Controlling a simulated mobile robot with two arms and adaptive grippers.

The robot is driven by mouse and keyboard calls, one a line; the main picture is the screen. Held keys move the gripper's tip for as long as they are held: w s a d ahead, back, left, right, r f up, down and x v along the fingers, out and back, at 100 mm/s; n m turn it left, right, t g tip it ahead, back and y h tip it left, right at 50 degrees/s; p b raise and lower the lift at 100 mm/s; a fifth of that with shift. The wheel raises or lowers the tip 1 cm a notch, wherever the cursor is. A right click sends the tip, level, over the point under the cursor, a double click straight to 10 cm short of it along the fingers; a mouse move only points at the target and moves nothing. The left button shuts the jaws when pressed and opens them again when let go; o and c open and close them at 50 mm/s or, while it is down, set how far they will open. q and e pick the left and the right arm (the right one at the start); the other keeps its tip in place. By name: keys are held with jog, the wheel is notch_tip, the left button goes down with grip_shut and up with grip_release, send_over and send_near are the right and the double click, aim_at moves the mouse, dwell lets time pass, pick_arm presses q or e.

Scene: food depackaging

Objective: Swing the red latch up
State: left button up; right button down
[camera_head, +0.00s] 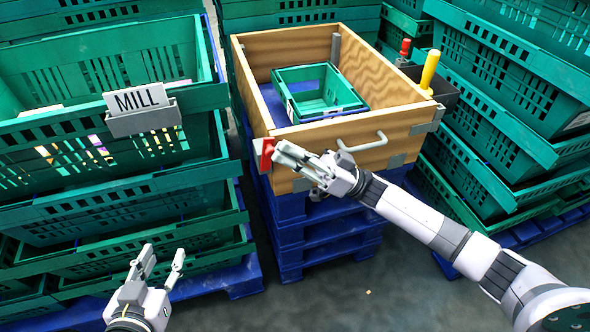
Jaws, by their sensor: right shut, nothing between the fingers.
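The red latch (267,154) is at the front left corner of the wooden crate (300,36). My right gripper (281,153) is shut with nothing between its fingers. Its fingertips are right beside the red latch and partly cover it; I cannot tell whether they touch. My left gripper (163,262) is open and empty, low in front of the green crates at the left.
A small green crate (350,110) sits inside the wooden crate. A metal handle (365,146) sticks out of its front. Blue pallets (325,232) lie beneath. A yellow handle (430,70) stands at right.

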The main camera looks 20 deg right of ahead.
jog(key=v, duration=1.1)
jog(key=shift+d+f, duration=0.1)
jog(key=shift+d, duration=0.05)
